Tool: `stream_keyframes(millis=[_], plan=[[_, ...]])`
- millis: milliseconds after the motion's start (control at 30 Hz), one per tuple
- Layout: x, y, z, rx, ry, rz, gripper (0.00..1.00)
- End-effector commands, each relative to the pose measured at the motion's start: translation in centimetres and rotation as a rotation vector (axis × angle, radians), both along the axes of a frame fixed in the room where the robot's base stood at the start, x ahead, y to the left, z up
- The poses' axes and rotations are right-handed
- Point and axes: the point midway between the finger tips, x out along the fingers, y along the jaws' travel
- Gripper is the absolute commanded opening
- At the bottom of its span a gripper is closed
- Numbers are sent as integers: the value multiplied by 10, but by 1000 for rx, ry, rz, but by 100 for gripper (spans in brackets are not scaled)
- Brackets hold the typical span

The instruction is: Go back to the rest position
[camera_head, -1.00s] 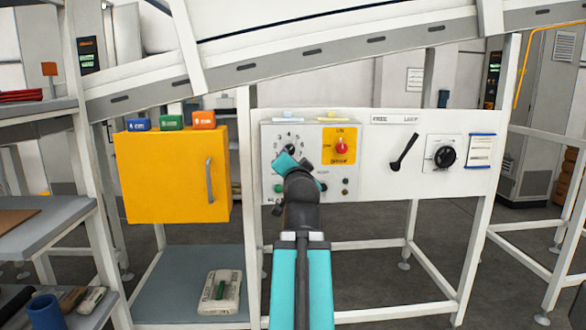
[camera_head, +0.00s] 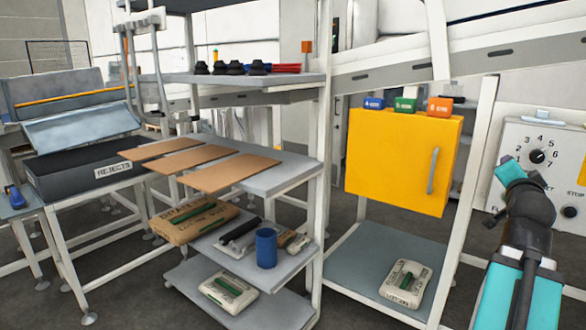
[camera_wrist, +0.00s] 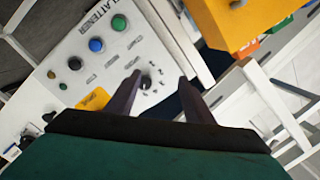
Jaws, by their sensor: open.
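My gripper (camera_head: 512,172) is at the right of the head view, in front of the left part of the white control panel (camera_head: 520,140); its fingers are not clear there. In the wrist view my gripper (camera_wrist: 158,84) shows two dark fingers spread apart with nothing held between them. The panel's numbered black dial (camera_wrist: 146,83) appears between and beyond the fingers. It also shows in the head view (camera_head: 537,156), just above my gripper. I cannot tell the exact gap between fingers and panel.
A yellow cabinet (camera_head: 400,160) with a handle is left of my arm. Further left are a shelf rack with brown boards (camera_head: 228,172), a blue cup (camera_head: 266,248) and bags, and a dark REJECTS bin (camera_head: 90,170). A white bag (camera_head: 406,284) lies on the shelf below the cabinet.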

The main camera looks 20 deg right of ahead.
Motion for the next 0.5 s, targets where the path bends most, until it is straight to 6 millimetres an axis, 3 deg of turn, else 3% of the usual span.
stream_keyframes(millis=[33, 200, 500], plan=[[18, 7, -10, 19, 13, 27, 48], [67, 28, -51, 76, 58, 99, 48], [138, 74, -128, 167, 146, 212, 48]])
